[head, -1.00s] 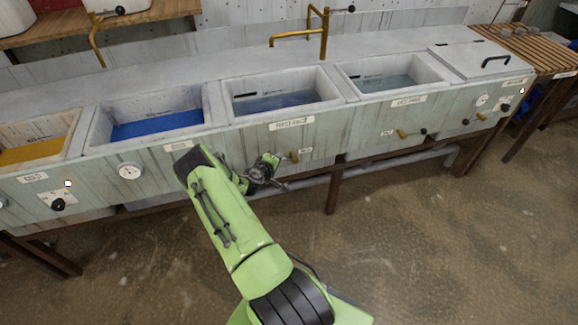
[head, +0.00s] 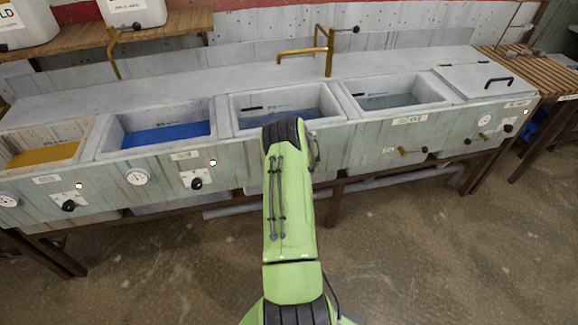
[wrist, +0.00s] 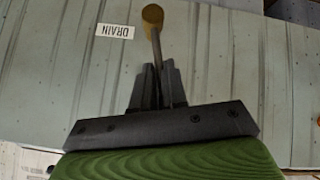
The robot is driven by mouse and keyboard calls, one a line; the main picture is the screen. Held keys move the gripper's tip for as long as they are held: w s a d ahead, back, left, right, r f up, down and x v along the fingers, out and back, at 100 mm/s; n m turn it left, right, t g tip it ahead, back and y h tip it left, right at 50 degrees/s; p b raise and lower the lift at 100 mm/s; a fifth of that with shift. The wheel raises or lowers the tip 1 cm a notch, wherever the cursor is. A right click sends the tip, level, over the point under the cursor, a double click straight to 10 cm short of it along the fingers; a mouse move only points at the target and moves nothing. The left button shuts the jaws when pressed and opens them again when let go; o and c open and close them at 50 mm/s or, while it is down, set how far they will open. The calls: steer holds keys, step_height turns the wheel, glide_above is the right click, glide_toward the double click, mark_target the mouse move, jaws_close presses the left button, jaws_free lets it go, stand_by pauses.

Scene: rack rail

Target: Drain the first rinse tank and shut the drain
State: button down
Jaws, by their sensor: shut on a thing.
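The first rinse tank (head: 248,101) is the open basin behind my arm in the head view, with bluish water in it. My arm hides part of its front wall and its drain lever there. In the wrist view, the drain lever (wrist: 157,42) is a thin rod running from a round brass part at the top down between my jaws. A DRAIN label (wrist: 114,31) is to its left on the panel. My gripper (wrist: 158,72) is shut on the rod. The head view hides my gripper behind my arm. I cannot tell whether the valve is open.
To the right, the second rinse tank (head: 395,101) has its own brass drain lever (head: 405,152) on the front. Blue (head: 165,135) and yellow (head: 45,155) baths lie to the left. A grey pipe (head: 405,178) runs low under the row. The floor in front is clear.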

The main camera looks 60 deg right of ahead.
steer(key=shift+d+r+t+y+b, duration=0.3)
steer(key=shift+d+r+t, duration=0.1)
steer(key=shift+d, duration=0.1)
steer(key=shift+m, duration=0.3)
steer(key=c, duration=1.2)
jaws_free()
steer(key=shift+o, duration=0.2)
steer(key=shift+f, duration=0.1)
steer(key=p+v, duration=0.3)
steer(key=v, duration=1.2)
steer(key=shift+s+r, duration=0.2)
steer(key=shift+s, duration=0.1)
